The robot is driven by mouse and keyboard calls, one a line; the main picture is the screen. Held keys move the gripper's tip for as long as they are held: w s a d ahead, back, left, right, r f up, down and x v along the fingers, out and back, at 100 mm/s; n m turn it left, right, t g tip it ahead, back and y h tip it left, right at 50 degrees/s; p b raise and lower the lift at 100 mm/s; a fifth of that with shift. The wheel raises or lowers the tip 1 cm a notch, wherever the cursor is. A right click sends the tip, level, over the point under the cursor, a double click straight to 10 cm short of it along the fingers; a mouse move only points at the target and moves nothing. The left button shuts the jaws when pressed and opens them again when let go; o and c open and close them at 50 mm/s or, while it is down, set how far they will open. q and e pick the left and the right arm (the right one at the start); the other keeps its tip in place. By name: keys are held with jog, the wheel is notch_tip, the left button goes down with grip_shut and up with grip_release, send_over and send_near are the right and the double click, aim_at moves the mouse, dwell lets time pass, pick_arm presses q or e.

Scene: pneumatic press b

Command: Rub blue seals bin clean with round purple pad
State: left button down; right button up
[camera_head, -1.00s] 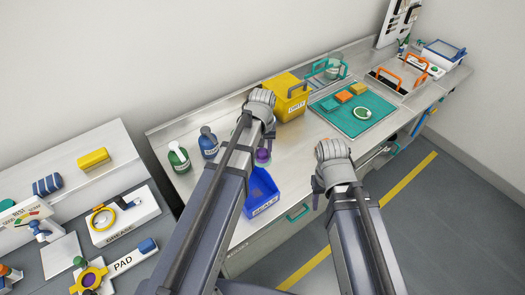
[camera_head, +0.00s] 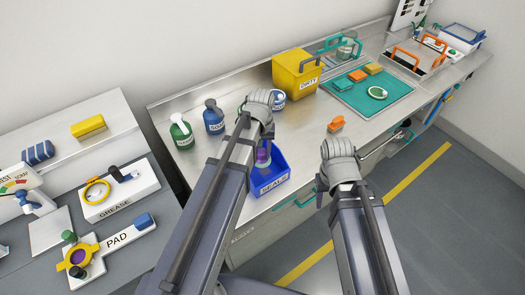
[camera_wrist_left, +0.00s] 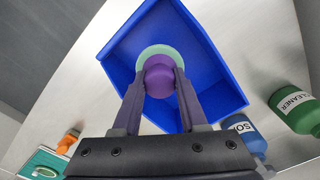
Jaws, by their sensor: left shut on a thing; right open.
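The blue seals bin (camera_head: 272,181) stands on the steel bench near its front edge, its label facing the front. It also shows in the left wrist view (camera_wrist_left: 215,65), where I look down into it. My left gripper (camera_head: 262,150) is shut on the round purple pad (camera_wrist_left: 160,76), which has a pale green rim on its far side. The pad is over the inside of the bin; I cannot tell whether it touches the floor. My right gripper (camera_head: 322,190) is open and empty, to the right of the bin past the bench's front edge.
A green bottle (camera_head: 181,132) and a blue bottle (camera_head: 213,117) stand left of the bin. The yellow dirty bin (camera_head: 297,76) and a teal tray (camera_head: 360,105) are behind to the right. An orange piece (camera_head: 336,124) lies on the bench. A side table (camera_head: 60,170) is at left.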

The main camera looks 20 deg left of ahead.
aim_at(261, 161)
pick_arm(q)
jog(key=shift+f+b, duration=3.85)
jog(key=shift+w+d+r, duration=0.1)
jog(key=shift+w+r, duration=0.1)
jog(key=shift+w, duration=0.1)
jog(key=shift+w+d, duration=0.95)
jog(key=shift+w, duration=0.1)
jog(key=shift+w+d, duration=0.1)
jog(key=shift+d, duration=0.1)
jog(key=shift+s+a, duration=0.25)
jog(key=shift+s, duration=0.05)
jog(key=shift+s+a, duration=0.6)
jog(key=shift+s, duration=0.1)
jog(key=shift+s+a, duration=0.35)
jog(key=shift+s, duration=0.2)
notch_tip(261, 161, up, 2)
jog(key=p, duration=0.2)
jog(key=shift+w+a+r+p, duration=0.1)
jog(key=shift+p, duration=0.2)
jog(key=shift+r+p, duration=0.35)
jog(key=shift+p, duration=0.05)
notch_tip(261, 161, up, 5)
jog(key=p, duration=0.4)
jog(key=shift+f+p, duration=0.15)
jog(key=shift+p, duration=0.15)
jog(key=shift+f, duration=0.25)
